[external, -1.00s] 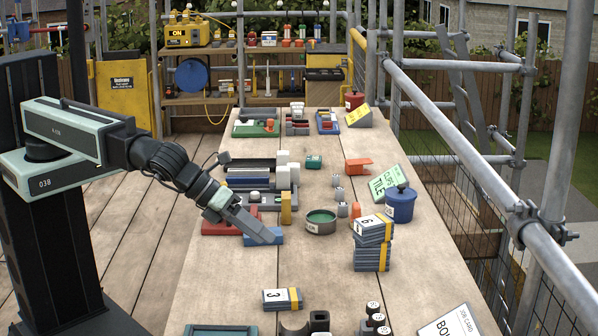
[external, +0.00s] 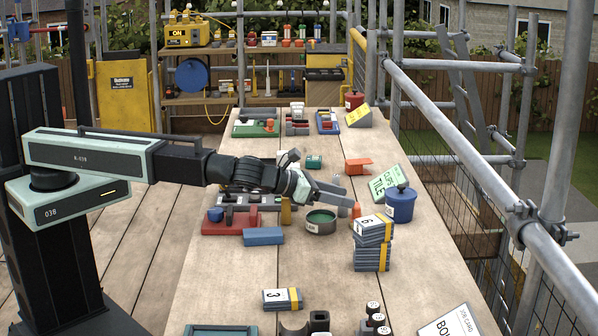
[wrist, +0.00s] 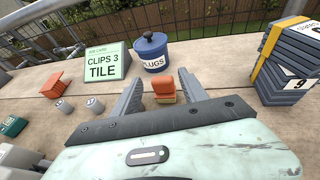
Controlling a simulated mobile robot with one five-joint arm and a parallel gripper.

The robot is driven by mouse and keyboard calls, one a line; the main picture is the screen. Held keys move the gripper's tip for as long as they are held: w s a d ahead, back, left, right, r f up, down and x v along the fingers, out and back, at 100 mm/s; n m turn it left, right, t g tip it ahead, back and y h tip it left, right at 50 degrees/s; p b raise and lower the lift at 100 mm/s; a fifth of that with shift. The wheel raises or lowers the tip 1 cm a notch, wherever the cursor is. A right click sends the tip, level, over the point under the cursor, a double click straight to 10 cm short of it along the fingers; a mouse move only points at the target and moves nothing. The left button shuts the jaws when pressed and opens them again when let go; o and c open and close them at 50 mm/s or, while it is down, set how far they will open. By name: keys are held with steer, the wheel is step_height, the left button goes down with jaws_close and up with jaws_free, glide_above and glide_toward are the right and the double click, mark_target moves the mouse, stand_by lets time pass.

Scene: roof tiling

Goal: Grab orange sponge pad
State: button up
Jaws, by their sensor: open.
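A small orange sponge pad (wrist: 165,98) lies on the wooden bench, between and a little ahead of the two fingers in the wrist view. In the external view the orange pad (external: 356,209) shows just past the fingertips, partly hidden by them and by the grey tile stack. In the wrist view my gripper (wrist: 159,78) has a grey finger on either side of the pad, with no visible contact.
A blue lidded pot (external: 401,205) labelled "PLUGS" stands behind the pad. A stack of grey tiles (external: 371,257) with yellow bands is close on the right.

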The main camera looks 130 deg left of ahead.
mark_target(356, 210)
steer(key=shift+f+b, duration=0.65)
steer(key=shift+f, duration=0.7)
steer(key=b+x, duration=0.2)
steer(key=x, duration=0.3)
steer(key=shift+f, duration=0.15)
jaws_close()
